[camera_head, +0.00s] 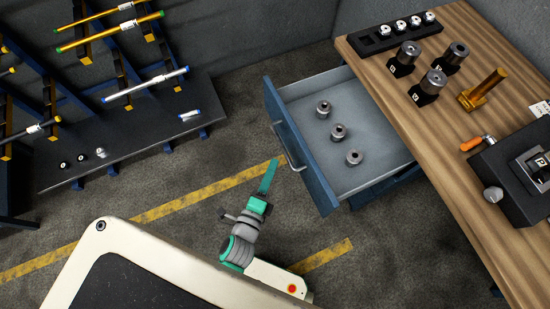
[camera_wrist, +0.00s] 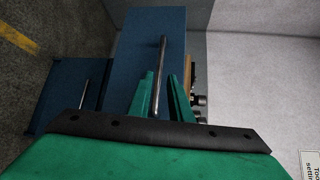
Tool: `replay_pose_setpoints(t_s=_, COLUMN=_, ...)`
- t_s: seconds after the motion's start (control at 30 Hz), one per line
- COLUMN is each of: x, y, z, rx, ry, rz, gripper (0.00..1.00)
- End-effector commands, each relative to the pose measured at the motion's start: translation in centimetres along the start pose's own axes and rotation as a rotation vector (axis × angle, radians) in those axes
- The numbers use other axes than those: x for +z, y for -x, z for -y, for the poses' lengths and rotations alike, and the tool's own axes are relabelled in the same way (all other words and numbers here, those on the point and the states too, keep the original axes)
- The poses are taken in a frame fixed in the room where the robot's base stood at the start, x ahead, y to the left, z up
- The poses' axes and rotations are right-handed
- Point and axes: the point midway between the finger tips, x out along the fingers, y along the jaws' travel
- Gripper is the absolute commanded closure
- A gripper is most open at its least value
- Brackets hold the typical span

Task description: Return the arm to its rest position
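My gripper (camera_head: 271,166) is low over the floor, just left of the open drawer's handle (camera_head: 287,147) in the head view. In the wrist view, the green fingers of my gripper (camera_wrist: 160,76) stand apart with nothing clamped between them. The drawer handle (camera_wrist: 161,60) shows as a metal bar in line with the gap. The blue drawer front (camera_wrist: 140,35) fills the view behind it. I cannot tell exactly how far the fingertips are from the handle. My arm (camera_head: 240,243) reaches forward from my base.
The pulled-out drawer (camera_head: 375,125) holds three metal parts. A wooden bench (camera_head: 440,130) at right carries holders, a brass-coloured piece and a black device. A dark rack (camera_head: 120,145) with coloured rods stands at upper left. Floor between rack and drawer is clear, with yellow tape (camera_head: 200,192).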

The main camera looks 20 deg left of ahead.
Motion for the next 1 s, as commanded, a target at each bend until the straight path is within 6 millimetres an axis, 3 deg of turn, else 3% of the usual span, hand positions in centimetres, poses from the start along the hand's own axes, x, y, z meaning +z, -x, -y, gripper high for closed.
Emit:
replay_pose_setpoints(t_s=0.77, x=-0.1, y=0.8, z=0.0, rx=0.002, ry=0.015, rz=-0.002, gripper=0.81)
replay_pose_setpoints(t_s=0.87, x=-0.9, y=2.0, z=-0.1, rx=0.012, ry=0.107, rz=-0.012, gripper=0.81)
replay_pose_setpoints(t_s=1.0, x=-3.4, y=5.6, z=0.2, rx=0.042, ry=0.416, rz=-0.033, gripper=0.81)
